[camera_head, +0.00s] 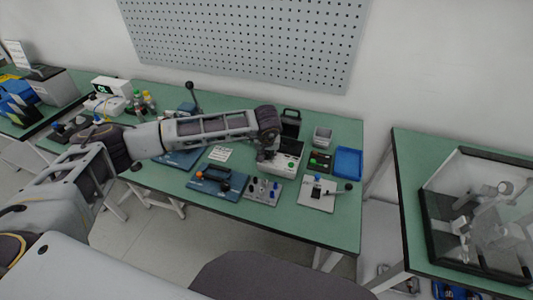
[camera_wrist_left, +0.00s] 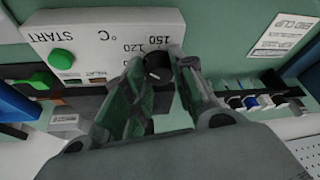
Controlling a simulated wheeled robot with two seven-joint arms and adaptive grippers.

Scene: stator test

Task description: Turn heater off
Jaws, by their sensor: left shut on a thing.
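The heater (camera_head: 287,165) is a white box on the green bench, below the end of my left arm in the head view. In the left wrist view its white panel (camera_wrist_left: 100,32) appears upside down, with a green START button (camera_wrist_left: 61,58), a °C mark and numbers such as 120 and 150. The black dial knob (camera_wrist_left: 157,70) sits beside those numbers. My left gripper (camera_wrist_left: 159,66) has its fingers on both sides of the knob and is shut on it. In the head view my left gripper (camera_head: 266,153) is partly hidden by its wrist. My right gripper is not in view.
A blue tray (camera_head: 347,162) and a dark tray with green and red parts (camera_head: 319,162) stand right of the heater. A small switch panel (camera_head: 262,191) and a blue fixture (camera_head: 216,184) lie in front. A grey bin (camera_head: 322,136) stands behind.

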